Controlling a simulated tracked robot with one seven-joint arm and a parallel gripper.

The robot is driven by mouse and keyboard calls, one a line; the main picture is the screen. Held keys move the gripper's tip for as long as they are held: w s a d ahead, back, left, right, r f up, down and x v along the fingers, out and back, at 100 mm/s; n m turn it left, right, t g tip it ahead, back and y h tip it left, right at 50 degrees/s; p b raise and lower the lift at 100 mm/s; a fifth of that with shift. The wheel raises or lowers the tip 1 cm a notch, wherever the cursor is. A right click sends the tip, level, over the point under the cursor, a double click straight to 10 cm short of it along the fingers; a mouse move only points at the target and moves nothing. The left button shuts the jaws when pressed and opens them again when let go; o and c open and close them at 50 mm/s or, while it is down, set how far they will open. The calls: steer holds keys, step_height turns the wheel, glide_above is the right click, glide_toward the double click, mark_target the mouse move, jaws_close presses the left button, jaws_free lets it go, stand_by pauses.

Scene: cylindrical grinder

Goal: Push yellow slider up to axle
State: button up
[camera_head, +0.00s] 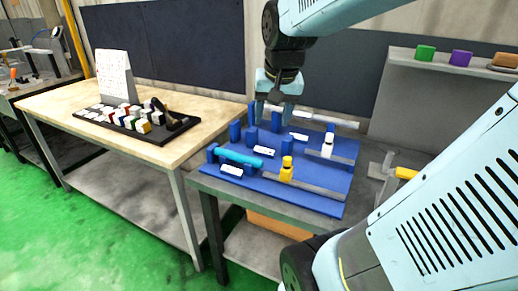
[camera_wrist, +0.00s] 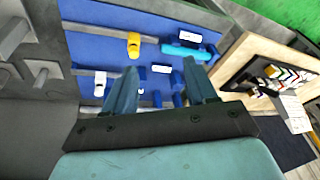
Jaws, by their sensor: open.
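The yellow slider (camera_head: 287,172) stands upright on a grey rail of the blue board (camera_head: 325,197), at the front. It also shows in the wrist view (camera_wrist: 134,45). The cyan axle (camera_head: 240,157) lies across blue supports to the left of the yellow slider, with a gap between them. The axle is also in the wrist view (camera_wrist: 184,51). My gripper (camera_head: 273,112) is above the back part of the board, away from the yellow slider. Its two fingers are apart and nothing is between them in the wrist view (camera_wrist: 160,92).
A white slider (camera_head: 327,146) stands on another rail farther back. Blue posts (camera_head: 235,131) rise from the board's left side. White labels (camera_head: 231,170) lie on the board. A wooden table (camera_head: 180,148) with a black tray (camera_head: 112,122) is at left. A grey shelf (camera_head: 440,67) stands at right.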

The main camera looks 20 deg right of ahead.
steer(key=w+d+f+m+g, duration=0.2)
steer(key=w+d+f+m, duration=0.2)
steer(key=w+d+m, duration=0.15)
steer(key=m+g, duration=0.2)
steer(key=m, duration=0.1)
glide_toward(288, 158)
steer(key=f, duration=1)
steer(key=shift+s+d+f, duration=0.15)
steer(key=shift+d+f, duration=0.05)
steer(key=shift+f, duration=0.05)
jaws_close()
